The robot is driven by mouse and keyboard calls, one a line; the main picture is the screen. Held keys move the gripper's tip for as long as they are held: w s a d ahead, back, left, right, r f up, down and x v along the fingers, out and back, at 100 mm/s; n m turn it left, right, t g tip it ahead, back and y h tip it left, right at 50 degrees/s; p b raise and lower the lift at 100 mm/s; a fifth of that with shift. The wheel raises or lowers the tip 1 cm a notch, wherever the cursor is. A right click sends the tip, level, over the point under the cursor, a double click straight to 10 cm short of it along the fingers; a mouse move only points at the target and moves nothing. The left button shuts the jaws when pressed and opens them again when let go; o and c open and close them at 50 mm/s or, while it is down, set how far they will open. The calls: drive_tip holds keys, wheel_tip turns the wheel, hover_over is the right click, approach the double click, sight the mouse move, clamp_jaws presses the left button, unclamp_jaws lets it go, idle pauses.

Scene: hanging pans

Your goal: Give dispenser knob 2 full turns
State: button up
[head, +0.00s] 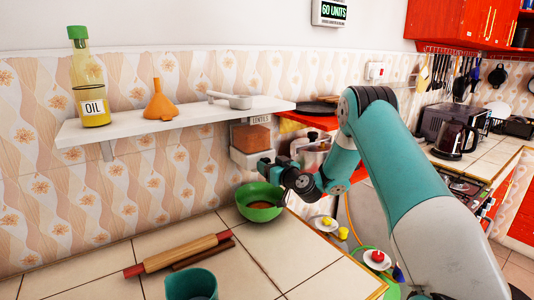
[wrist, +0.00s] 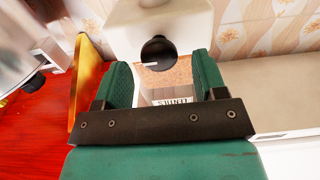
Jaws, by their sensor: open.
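The dispenser (head: 251,138) hangs on the wall under the shelf, with a label and orange-brown contents. In the wrist view the dispenser (wrist: 185,15) shows its pale body and a dark round knob (wrist: 158,51) with a small white mark at its lower left. My gripper (wrist: 163,82) is open, with its green fingers apart and the knob centred between them, slightly beyond the tips. Whether either finger touches the knob is unclear. In the head view my gripper (head: 266,164) is at the dispenser's lower front and hides the knob. A green bowl (head: 262,192) with brown contents stands below.
A white shelf (head: 180,122) above holds an oil bottle (head: 90,85), an orange funnel (head: 160,102) and a pale scoop-like item (head: 231,100). A rolling pin (head: 180,254) and a teal cup (head: 191,285) are on the tiled counter. A silver pot (head: 312,152) is close right.

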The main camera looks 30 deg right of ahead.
drive_tip(key=shift+w+p, duration=0.3)
drive_tip(key=shift+w, duration=0.85)
drive_tip(key=c, duration=0.9)
drive_tip(key=shift+f+m+b, duration=0.15)
drive_tip(key=shift+m+b, duration=0.2)
drive_tip(key=shift+m, duration=0.05)
